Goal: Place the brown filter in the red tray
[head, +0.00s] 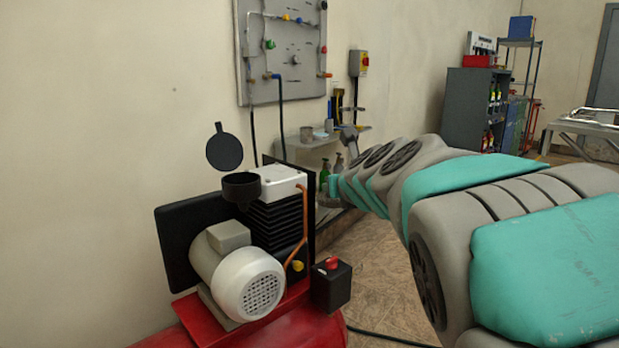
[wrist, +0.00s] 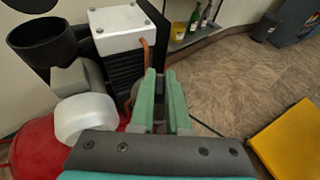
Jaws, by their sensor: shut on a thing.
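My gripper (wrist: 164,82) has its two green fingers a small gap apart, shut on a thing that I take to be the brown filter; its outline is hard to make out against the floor. In the head view my gripper (head: 333,186) is just right of the compressor, partly hidden by my own arm. The compressor's black filter cup (head: 241,187) is open at the top, and its round black lid (head: 224,148) stands raised behind it. A red box-like thing (head: 482,62) on the far cabinet may be the red tray; I cannot tell.
The compressor (head: 250,277) with its red tank fills the near left. A black switch box (head: 331,285) stands beside it. A wall shelf (head: 330,139) is behind my gripper. A yellow flat thing (wrist: 290,142) is at lower right in the wrist view. The floor between is clear.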

